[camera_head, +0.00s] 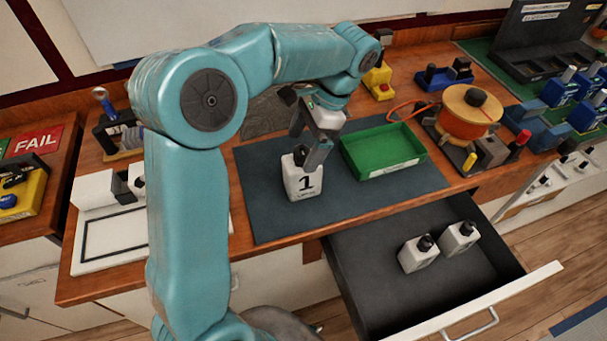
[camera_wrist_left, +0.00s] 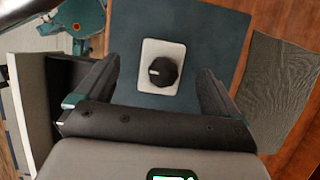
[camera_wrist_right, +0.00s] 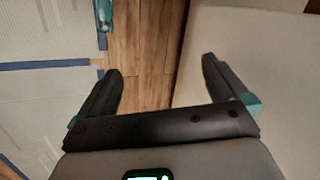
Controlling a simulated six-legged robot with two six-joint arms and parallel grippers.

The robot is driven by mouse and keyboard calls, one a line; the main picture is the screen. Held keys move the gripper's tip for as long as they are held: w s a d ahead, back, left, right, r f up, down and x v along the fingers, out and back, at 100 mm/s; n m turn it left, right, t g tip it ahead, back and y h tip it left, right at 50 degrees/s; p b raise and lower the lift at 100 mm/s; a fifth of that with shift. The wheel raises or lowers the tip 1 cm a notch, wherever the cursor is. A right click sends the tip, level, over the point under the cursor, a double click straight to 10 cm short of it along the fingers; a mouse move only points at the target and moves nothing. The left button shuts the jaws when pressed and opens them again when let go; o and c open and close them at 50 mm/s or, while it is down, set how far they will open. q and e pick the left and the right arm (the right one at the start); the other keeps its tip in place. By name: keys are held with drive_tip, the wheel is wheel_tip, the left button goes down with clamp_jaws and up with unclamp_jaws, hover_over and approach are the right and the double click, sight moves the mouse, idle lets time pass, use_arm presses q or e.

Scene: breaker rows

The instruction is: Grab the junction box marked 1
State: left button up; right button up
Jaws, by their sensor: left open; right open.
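The junction box marked 1 (camera_head: 302,182) is a white box with a black knob on top. It stands upright on the dark mat in the head view. In the left wrist view the box (camera_wrist_left: 162,67) is seen from above, between and beyond the finger tips. My left gripper (camera_head: 312,152) is open just above the box, its fingers pointing down around the knob; I cannot tell whether they touch it. My right gripper (camera_wrist_right: 160,85) is open and empty in the right wrist view, over the floor and a pale surface, away from the box.
A green tray (camera_head: 383,151) sits right of the box on the mat (camera_head: 262,215). An open drawer (camera_head: 375,270) below holds two similar white boxes (camera_head: 418,253). An orange cable reel (camera_head: 467,112) stands at the right. A white framed board (camera_head: 113,235) lies at the left.

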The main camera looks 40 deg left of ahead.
sight(302, 149)
use_arm(q)
drive_tip(key=x, duration=0.4)
drive_tip(key=shift+w+a, duration=0.15)
drive_tip(key=shift+w, duration=0.05)
drive_tip(key=shift+w+f, duration=0.15)
drive_tip(key=shift+f, duration=0.2)
drive_tip(key=shift+s+r, duration=0.1)
drive_tip(key=shift+s, duration=0.1)
drive_tip(key=shift+c, duration=1.2)
clamp_jaws()
drive_tip(key=shift+w+r, duration=0.1)
drive_tip(key=shift+w, duration=0.05)
